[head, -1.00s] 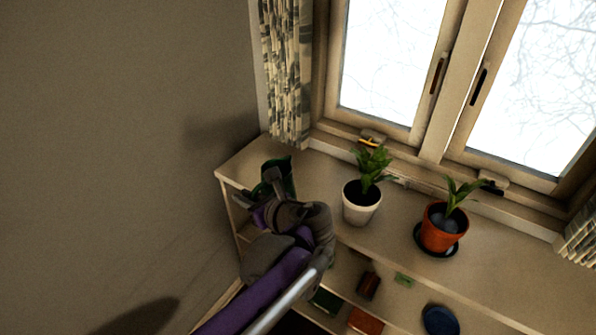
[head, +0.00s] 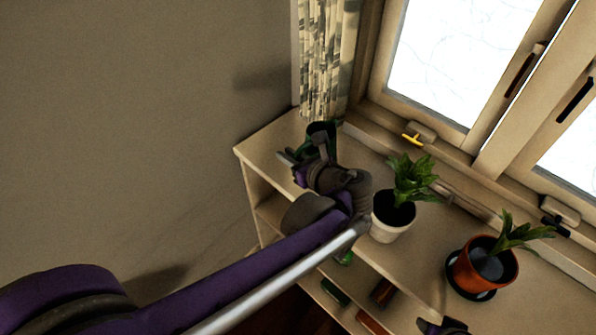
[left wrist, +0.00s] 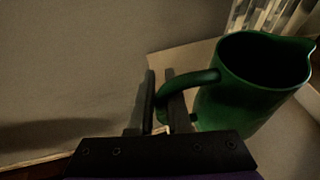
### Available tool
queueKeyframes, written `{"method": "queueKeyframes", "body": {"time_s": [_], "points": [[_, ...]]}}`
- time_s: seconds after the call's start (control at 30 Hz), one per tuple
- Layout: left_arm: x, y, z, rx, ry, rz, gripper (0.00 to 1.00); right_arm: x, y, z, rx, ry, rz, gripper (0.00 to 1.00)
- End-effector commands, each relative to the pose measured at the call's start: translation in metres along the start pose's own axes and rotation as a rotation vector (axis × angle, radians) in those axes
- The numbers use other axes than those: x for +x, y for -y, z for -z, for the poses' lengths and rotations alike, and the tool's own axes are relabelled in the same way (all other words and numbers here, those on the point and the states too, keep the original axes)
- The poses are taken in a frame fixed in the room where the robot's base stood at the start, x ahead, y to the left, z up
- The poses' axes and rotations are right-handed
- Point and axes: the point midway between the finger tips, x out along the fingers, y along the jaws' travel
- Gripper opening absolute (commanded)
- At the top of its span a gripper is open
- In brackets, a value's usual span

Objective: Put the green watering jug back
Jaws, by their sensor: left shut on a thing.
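The green watering jug (head: 322,129) is at the left end of the shelf top, near the curtain, partly hidden by my left gripper (head: 305,154). In the left wrist view the jug (left wrist: 258,85) looks upright, its open mouth facing up and its spout to the right. My left gripper (left wrist: 161,100) is shut on the jug's handle, with a finger on either side of it. I cannot tell whether the jug's base touches the shelf top. A dark purple part at the bottom edge of the head view may be my right gripper; its jaws cannot be made out.
A white pot with a leafy plant (head: 393,217) stands close to the right of my left wrist. An orange pot (head: 485,265) on a dark saucer stands farther right. The window and patterned curtain (head: 327,70) are behind. Lower shelves hold small items. A plain wall is left.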

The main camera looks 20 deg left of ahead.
Motion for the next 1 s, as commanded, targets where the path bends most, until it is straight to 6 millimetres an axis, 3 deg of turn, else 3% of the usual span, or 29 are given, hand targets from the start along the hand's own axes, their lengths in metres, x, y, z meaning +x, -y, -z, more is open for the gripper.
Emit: {"method": "queueKeyframes", "body": {"time_s": [0.47,0.87,0.9,1.0], "points": [[0.022,0.002,0.052,-0.001,0.001,0.0,0.0,0.008,0.0,-0.005,0.0,0.003,0.0,0.43],[0.024,0.002,0.057,-0.001,0.001,0.0,0.0,0.01,0.0,-0.007,0.0,0.004,0.0,0.43],[0.024,0.002,0.058,0.0,0.0,0.0,0.19,0.01,0.0,-0.007,0.0,0.004,0.0,0.43],[0.023,0.002,0.057,0.0,0.0,0.0,0.37,0.009,0.0,-0.006,0.0,0.004,0.0,0.43]]}}
